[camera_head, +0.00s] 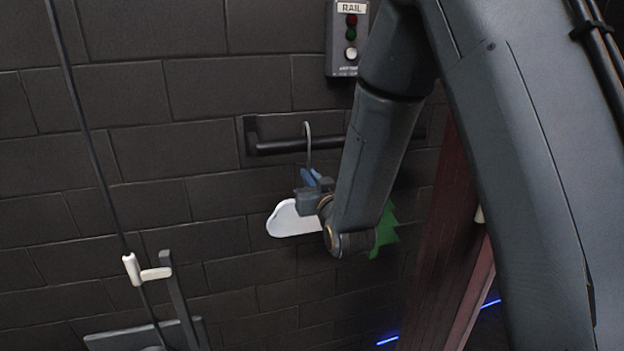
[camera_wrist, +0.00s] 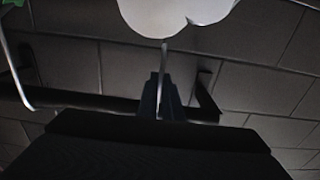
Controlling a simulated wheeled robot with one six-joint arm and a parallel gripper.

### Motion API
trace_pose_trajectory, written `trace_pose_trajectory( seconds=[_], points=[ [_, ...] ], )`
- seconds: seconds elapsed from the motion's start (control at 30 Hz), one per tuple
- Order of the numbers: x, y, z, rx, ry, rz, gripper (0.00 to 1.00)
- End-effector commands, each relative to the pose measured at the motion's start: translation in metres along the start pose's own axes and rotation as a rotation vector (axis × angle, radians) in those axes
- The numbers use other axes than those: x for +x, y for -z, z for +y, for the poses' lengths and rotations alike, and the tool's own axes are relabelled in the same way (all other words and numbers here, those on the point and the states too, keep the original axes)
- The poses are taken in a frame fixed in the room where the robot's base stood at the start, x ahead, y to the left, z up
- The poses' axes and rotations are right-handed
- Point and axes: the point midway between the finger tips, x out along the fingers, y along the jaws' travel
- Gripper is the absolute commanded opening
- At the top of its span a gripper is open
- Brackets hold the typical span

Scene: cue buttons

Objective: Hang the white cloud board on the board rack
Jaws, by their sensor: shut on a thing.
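The white cloud board (camera_head: 290,220) hangs below my gripper (camera_head: 313,180), which is shut on its thin hook stem. The grey hook (camera_head: 308,135) curves above the black bar of the board rack (camera_head: 280,147), and its stem passes in front of the bar. I cannot tell whether the hook rests on the bar. In the wrist view the cloud board (camera_wrist: 175,12) is at the top, with its stem running between the blue-grey fingers (camera_wrist: 160,97). The rack bar (camera_wrist: 90,104) shows behind them.
A green tree-shaped board (camera_head: 385,235) is partly hidden behind my arm; its hook (camera_wrist: 18,70) reaches the bar in the wrist view. A RAIL button box (camera_head: 347,40) is on the wall above. A white handle (camera_head: 145,270) is at lower left.

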Motion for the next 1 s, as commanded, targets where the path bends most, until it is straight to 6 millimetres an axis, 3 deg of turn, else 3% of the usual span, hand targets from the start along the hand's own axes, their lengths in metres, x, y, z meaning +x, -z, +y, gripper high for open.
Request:
trace_pose_trajectory(
  seconds=[0.4,0.9,1.0],
  points=[
    [0.000,-0.022,0.000,0.000,0.000,0.005,0.00],
    [-0.001,-0.027,0.000,0.000,0.000,0.002,0.00],
    [-0.001,-0.027,0.000,0.000,0.000,0.002,0.21]
  ],
)
